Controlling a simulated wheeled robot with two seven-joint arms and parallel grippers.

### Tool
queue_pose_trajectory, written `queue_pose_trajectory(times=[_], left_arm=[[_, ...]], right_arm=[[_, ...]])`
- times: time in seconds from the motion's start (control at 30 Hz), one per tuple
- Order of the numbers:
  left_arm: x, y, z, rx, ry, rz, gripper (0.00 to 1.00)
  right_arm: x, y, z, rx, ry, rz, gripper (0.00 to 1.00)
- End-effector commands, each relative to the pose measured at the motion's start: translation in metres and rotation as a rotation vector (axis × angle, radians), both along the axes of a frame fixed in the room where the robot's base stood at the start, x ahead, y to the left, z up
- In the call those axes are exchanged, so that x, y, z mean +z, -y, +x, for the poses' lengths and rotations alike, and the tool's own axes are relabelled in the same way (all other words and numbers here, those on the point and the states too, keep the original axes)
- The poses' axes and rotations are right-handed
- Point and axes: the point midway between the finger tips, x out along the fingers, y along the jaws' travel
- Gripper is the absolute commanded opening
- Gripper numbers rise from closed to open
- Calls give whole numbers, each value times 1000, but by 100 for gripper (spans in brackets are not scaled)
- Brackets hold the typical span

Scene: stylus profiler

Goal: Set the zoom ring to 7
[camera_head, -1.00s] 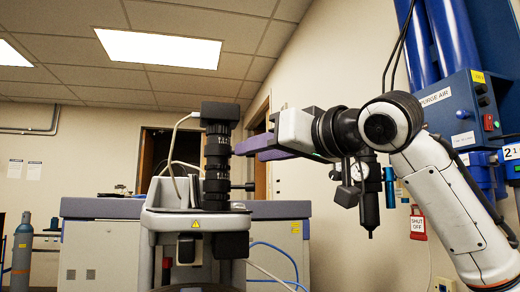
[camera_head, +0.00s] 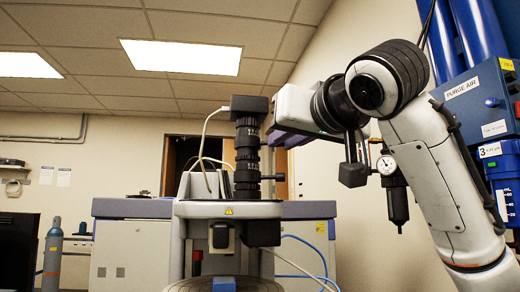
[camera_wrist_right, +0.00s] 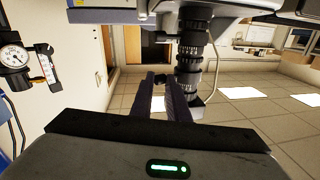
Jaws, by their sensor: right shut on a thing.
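The zoom ring (camera_head: 247,141) is part of a black, upright lens column on the instrument, with small white marks too small to read. The column also shows in the right wrist view (camera_wrist_right: 193,58), where the picture is turned over. My right gripper (camera_head: 270,138) comes in from the right at the height of the ring's upper part. Its dark purple fingers (camera_wrist_right: 160,78) reach to the column and are shut on the ring. The exact contact is hard to see, as the fingers partly cover it. My left gripper is not in view.
A small black knob (camera_head: 273,177) sticks out from the column's right side, below my gripper. A pressure gauge (camera_head: 386,165) and a blue purge air panel (camera_head: 467,115) stand at the right. A grey cabinet (camera_head: 130,250) stands behind the instrument.

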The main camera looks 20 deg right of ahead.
Motion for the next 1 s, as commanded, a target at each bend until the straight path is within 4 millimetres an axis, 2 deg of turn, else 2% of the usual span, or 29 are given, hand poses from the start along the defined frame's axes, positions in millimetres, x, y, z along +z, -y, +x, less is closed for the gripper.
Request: queue_pose_trajectory(times=[0.4, 0.43, 0.5, 0.53, 0.83, 1.0], left_arm=[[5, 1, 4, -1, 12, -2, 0], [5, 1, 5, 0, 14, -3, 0], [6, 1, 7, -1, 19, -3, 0], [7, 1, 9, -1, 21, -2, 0], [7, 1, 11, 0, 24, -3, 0], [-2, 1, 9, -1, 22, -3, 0]], right_arm=[[0, -6, -2, -30, 1, -2, 0], [0, -6, -1, -30, 0, -2, 20], [0, -6, -1, -30, 0, -2, 32], [0, -6, -1, -29, 0, -2, 33], [0, -6, -3, -29, 1, -2, 33], [-1, -8, -22, -28, 4, -1, 33]])
